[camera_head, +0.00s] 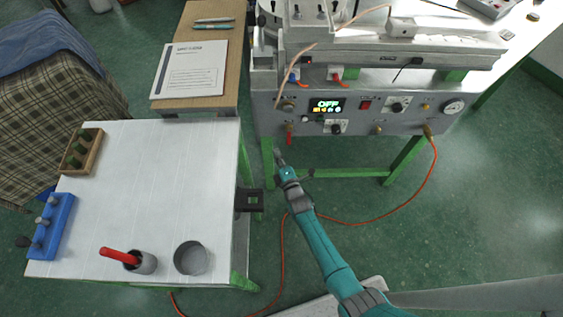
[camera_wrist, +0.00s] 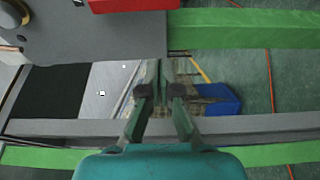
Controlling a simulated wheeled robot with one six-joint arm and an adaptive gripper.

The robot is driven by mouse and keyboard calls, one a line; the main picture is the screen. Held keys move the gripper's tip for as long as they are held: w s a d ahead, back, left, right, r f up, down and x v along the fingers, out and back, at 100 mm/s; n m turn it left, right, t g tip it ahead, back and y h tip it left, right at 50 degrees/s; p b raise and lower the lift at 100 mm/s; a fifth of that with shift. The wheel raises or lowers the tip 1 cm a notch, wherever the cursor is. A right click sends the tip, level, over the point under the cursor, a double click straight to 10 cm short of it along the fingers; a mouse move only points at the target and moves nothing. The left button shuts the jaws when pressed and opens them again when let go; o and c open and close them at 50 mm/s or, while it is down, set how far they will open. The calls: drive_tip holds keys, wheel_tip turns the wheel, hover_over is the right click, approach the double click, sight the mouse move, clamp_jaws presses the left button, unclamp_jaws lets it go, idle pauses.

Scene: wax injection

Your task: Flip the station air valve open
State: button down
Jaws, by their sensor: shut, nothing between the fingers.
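The station's grey front panel (camera_head: 355,112) is at the upper middle of the head view. A small red lever on a brass fitting, which looks like the air valve (camera_head: 290,135), hangs down at the panel's lower left. In the wrist view, a red part that seems to be its handle (camera_wrist: 130,4) is cut off by the top edge. My gripper (camera_head: 279,157) is just below and left of the lever, with a visible gap. In the wrist view my gripper (camera_wrist: 160,75) has its fingertips together and holds nothing.
A gauge (camera_head: 453,107), lit display (camera_head: 328,105) and knobs crowd the panel. An orange hose (camera_head: 432,175) runs from its right end to the floor. Green frame bars (camera_wrist: 245,28) run below the panel. A white table (camera_head: 150,190) with containers stands to the left.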

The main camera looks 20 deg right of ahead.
sight(289, 137)
drive_tip(key=w, duration=0.4)
drive_tip(key=shift+w+a, duration=0.1)
drive_tip(key=shift+w, duration=0.05)
drive_tip(key=shift+s+d, duration=0.3)
drive_tip(key=shift+d, duration=0.3)
drive_tip(key=shift+s+d, duration=0.25)
drive_tip(key=shift+d, duration=0.35)
drive_tip(key=shift+s+d, duration=0.25)
drive_tip(key=shift+d, duration=0.5)
